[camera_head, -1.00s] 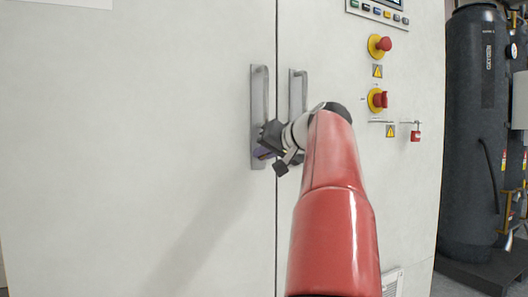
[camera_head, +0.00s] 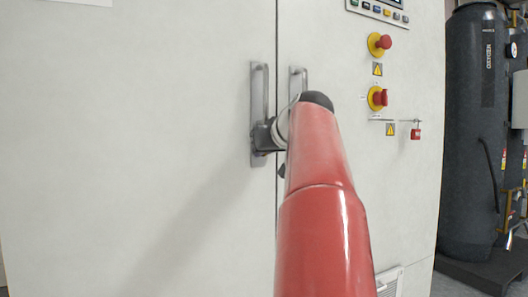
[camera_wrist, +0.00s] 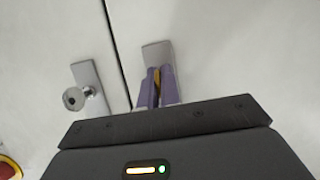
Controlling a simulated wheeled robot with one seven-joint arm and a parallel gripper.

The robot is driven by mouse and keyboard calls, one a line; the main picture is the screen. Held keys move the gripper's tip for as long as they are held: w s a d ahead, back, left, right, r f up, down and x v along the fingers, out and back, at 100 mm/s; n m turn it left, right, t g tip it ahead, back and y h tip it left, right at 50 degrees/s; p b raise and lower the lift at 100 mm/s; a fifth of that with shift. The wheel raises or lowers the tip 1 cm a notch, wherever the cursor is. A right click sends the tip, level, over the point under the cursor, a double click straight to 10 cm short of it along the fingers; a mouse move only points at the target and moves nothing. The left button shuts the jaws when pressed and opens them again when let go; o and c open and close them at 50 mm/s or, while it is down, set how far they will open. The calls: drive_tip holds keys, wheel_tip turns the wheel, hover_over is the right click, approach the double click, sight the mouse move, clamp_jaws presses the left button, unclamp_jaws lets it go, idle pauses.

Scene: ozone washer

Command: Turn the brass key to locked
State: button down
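A brass-coloured piece, likely the brass key (camera_wrist: 157,78), shows as a narrow strip between the two purple fingers of my gripper (camera_wrist: 157,82) in the wrist view. It lies in front of a grey metal handle plate (camera_wrist: 155,51) on the cabinet door. In the head view this left plate (camera_head: 258,78) carries a vertical handle, and my gripper (camera_head: 260,142) is at its lower part. The fingers stand close together on either side of the brass piece; I cannot tell whether they touch it. The key's turned position is hidden.
A second handle plate (camera_wrist: 84,76) with a round lock cylinder (camera_wrist: 74,98) is beside it, across the door seam. A dark tank (camera_head: 470,130) stands farther right.

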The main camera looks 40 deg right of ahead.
idle(0.3)
drive_tip(key=c, duration=1.6)
unclamp_jaws()
drive_tip(key=v, duration=0.7)
drive_tip(key=shift+s+a+r, duration=0.1)
drive_tip(key=shift+s+r, duration=0.05)
drive_tip(key=shift+s, duration=0.2)
